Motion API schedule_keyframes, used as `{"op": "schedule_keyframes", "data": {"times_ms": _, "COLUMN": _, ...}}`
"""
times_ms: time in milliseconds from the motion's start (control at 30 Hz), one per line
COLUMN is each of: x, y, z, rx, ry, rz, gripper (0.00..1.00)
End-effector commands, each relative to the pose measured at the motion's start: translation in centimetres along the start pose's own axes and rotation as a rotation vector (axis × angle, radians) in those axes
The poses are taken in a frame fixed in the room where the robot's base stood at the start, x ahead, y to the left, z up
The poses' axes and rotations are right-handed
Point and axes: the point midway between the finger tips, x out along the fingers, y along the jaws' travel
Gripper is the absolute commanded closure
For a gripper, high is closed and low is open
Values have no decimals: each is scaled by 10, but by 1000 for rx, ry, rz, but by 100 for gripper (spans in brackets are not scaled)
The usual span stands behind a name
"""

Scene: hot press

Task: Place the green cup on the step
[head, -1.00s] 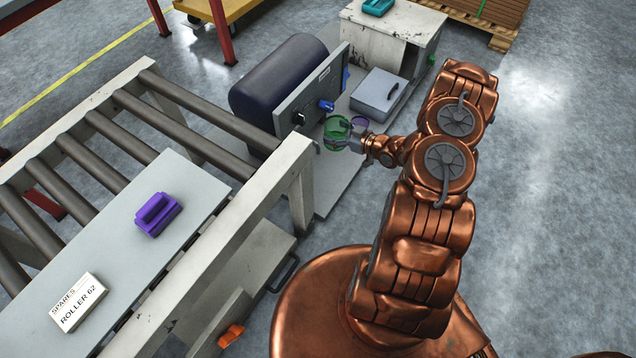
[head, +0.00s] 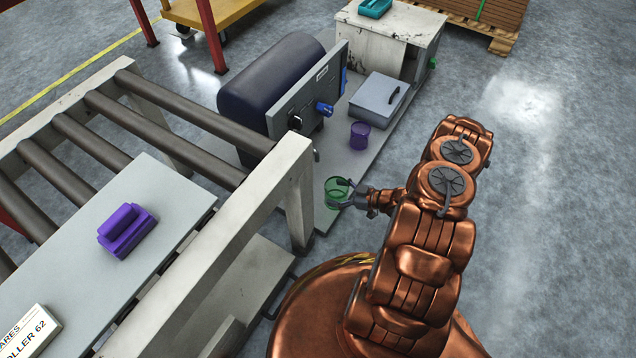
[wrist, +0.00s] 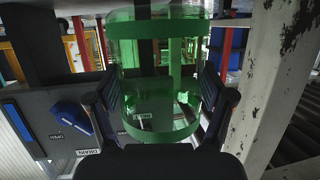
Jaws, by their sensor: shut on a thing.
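The green cup (head: 333,196) is see-through and sits between the fingers of my gripper (head: 345,194). My gripper is shut on it, near the front end of the low grey platform (head: 357,184). In the wrist view the green cup (wrist: 160,58) fills the middle, with a dark finger on each side. A low grey step-like ledge (head: 243,284) with a dark handle lies beside the conveyor, nearer to me. I cannot tell whether the cup touches anything below it.
A purple cup (head: 360,135) stands on the platform behind my gripper. The conveyor's pale leg (head: 299,200) rises close to the left of the green cup. A grey panel (head: 308,93) with knobs and a grey lidded box (head: 378,96) are farther back. Floor at right is clear.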

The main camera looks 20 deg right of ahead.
Motion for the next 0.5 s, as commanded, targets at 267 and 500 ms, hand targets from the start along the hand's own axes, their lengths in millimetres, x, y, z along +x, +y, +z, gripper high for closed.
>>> {"op": "schedule_keyframes", "data": {"times_ms": 267, "x": 53, "y": 31, "z": -6, "rx": -5, "ry": 0, "rz": -2, "gripper": 56}}
{"op": "schedule_keyframes", "data": {"times_ms": 500, "x": 81, "y": 49, "z": -13, "rx": -1, "ry": 1, "rz": 0, "gripper": 56}}
